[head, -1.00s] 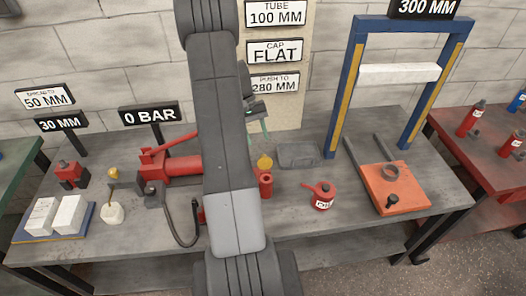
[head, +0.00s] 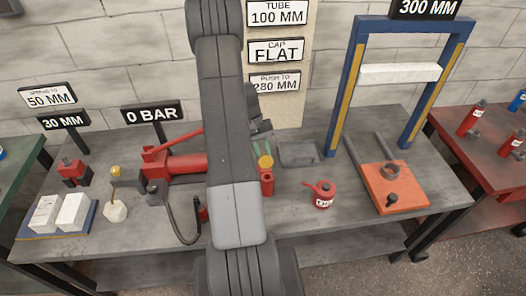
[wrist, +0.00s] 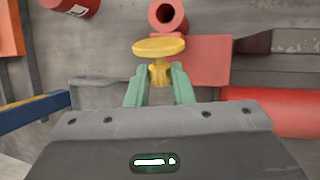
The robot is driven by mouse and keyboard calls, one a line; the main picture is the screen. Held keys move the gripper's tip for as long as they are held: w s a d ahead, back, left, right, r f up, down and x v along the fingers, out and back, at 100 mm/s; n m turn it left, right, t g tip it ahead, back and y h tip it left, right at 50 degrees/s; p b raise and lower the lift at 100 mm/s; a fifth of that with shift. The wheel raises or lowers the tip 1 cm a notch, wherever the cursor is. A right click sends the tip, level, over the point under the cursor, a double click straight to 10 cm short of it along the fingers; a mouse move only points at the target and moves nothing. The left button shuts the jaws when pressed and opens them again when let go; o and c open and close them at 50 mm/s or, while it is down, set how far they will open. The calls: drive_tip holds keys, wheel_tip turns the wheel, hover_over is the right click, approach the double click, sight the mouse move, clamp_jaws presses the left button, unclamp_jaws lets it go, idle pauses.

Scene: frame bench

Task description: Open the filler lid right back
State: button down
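The yellow filler lid (head: 265,161) is a round disc on a short stem, at the right end of the red pump (head: 184,166). In the wrist view the lid (wrist: 159,47) lies flat over the red block (wrist: 205,62), and it looks closed. My gripper (head: 262,148) is just behind the lid in the head view. In the wrist view its two green fingers (wrist: 160,82) are apart, with the lid's yellow stem showing between their tips. I cannot tell whether they touch it. My arm hides part of the pump.
A red upright tube (head: 267,186) stands close in front of the lid. A red oil can (head: 321,193) is to the right, and a grey block (head: 298,154) lies behind. The blue press frame (head: 333,95) stands farther right. A black hose (head: 177,222) loops at the left.

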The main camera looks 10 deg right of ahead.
drive_tip(key=shift+w+f+g, duration=0.25)
drive_tip(key=shift+f+g, duration=0.1)
drive_tip(key=shift+g, duration=0.35)
drive_tip(key=shift+w+f+g, duration=0.25)
drive_tip(key=shift+f+g, duration=0.1)
drive_tip(key=shift+g, duration=0.35)
drive_tip(key=shift+w+f+n+g+b, duration=0.25)
drive_tip(key=shift+f+g+b, duration=0.2)
drive_tip(key=shift+g, duration=0.55)
drive_tip(key=c, duration=1.3)
unclamp_jaws()
drive_tip(key=shift+o, duration=0.2)
drive_tip(key=b+v, duration=0.1)
drive_tip(key=v, duration=0.6)
drive_tip(key=shift+r+b, duration=0.2)
drive_tip(key=shift+b, duration=0.2)
drive_tip(key=shift+w+a, duration=0.1)
drive_tip(key=shift+a, duration=0.05)
